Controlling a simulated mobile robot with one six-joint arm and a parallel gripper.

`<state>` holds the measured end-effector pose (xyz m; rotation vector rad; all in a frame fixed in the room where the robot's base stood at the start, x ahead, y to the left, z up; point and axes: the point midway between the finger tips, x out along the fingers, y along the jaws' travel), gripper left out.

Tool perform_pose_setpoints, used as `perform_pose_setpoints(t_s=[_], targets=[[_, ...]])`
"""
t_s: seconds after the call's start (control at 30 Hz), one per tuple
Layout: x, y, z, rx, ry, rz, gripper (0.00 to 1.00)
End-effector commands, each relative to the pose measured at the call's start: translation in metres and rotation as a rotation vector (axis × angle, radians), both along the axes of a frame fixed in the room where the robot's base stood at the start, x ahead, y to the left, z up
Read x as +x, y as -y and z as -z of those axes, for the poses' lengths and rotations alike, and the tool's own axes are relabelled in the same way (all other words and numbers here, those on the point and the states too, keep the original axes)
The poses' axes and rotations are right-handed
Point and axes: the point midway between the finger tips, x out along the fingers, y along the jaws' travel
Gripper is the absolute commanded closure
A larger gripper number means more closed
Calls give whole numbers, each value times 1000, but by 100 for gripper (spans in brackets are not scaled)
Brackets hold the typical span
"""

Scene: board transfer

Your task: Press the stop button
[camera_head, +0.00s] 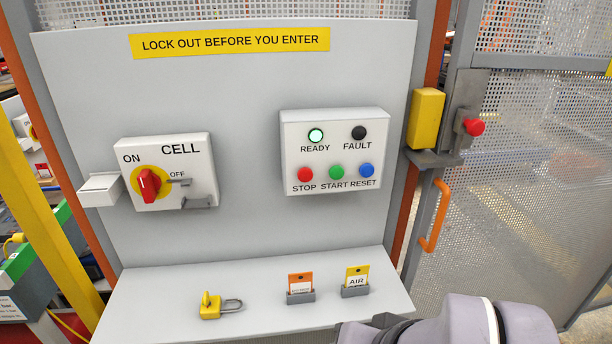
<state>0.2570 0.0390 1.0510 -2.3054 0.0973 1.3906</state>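The red stop button (305,174) is on the lower left of a white control box (325,153), above the label STOP. The green start button (336,172) and blue reset button (366,170) sit to its right. Above them, the READY lamp (316,135) is lit pale green and the FAULT lamp (359,132) is dark. My arm shows at the bottom right, below the box and apart from it. A dark grey part at its left end seems to be my gripper (372,330); its fingertips are cut off or hidden.
A CELL switch box with a red handle (149,185) is left of the control box. A yellow padlock (211,306), an orange tag (300,281) and a yellow AIR tag (356,276) are on the shelf (255,325). A mesh door with an orange handle (434,217) is right.

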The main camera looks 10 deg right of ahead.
Motion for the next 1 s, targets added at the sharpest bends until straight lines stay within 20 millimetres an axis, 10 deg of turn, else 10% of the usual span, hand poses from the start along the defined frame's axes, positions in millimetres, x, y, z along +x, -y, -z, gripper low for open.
perform_pose_setpoints(t_s=[0.1, 1.0], targets=[[0, 0, 0, 0, 0, 0, 100], [0, 0, 0, 0, 0, 0, 100]])
